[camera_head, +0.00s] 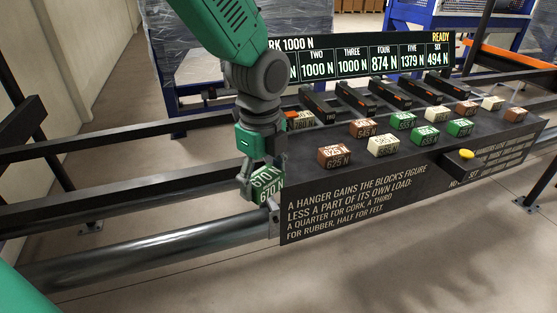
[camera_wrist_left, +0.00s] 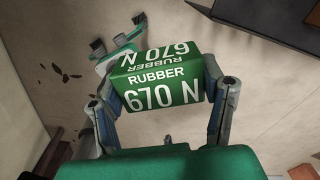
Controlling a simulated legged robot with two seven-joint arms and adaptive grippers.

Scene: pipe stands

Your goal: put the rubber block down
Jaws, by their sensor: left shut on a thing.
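The rubber block (camera_head: 266,184) is green with white lettering reading 670 N. In the left wrist view the rubber block (camera_wrist_left: 163,78) also reads RUBBER and sits between both fingers. My left gripper (camera_head: 262,181) is shut on it and holds it in the air at the left end of the dark console (camera_head: 400,190), above the grey pipe. In the left wrist view my left gripper (camera_wrist_left: 158,100) has one finger on each side of the block. The floor shows below the block there. My right gripper is not in view.
Several brown, cream and green blocks stand on the console top, such as a brown 625 N block (camera_head: 335,156). A yellow button (camera_head: 467,154) sits at its front. A display board (camera_head: 360,60) stands behind. A grey pipe (camera_head: 150,252) runs left.

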